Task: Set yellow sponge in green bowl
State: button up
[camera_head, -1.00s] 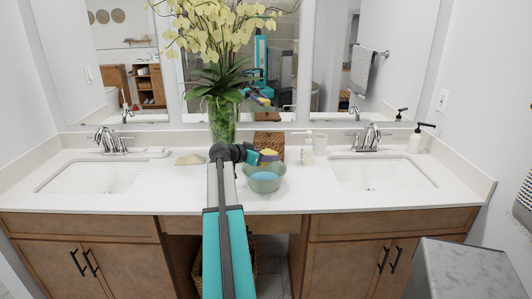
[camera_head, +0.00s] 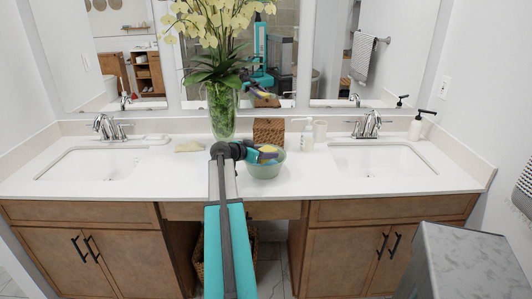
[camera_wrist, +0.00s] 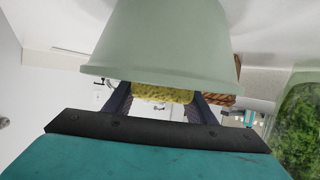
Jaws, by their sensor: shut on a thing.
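The green bowl (camera_head: 262,171) stands on the white counter, right of the vase. My gripper (camera_head: 268,155) is at the bowl's opening and is shut on the yellow sponge (camera_head: 268,149). In the wrist view the bowl (camera_wrist: 165,45) fills the top middle, with its rim towards the bottom of the picture. The sponge (camera_wrist: 162,93) shows between the two dark fingers (camera_wrist: 161,105), just past the rim. The bowl wall hides part of the sponge and the fingertips. I cannot tell whether the sponge touches the bowl's inside.
A brown woven box (camera_head: 268,131) stands behind the bowl. The green glass vase (camera_head: 222,110) with flowers is close on the left. Sinks lie on both sides.

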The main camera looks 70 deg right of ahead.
aim_at(266, 149)
jog(key=o, duration=1.1)
jog(key=shift+r, duration=0.1)
jog(key=shift+r+p, duration=0.3)
jog(key=shift+r, duration=3.1)
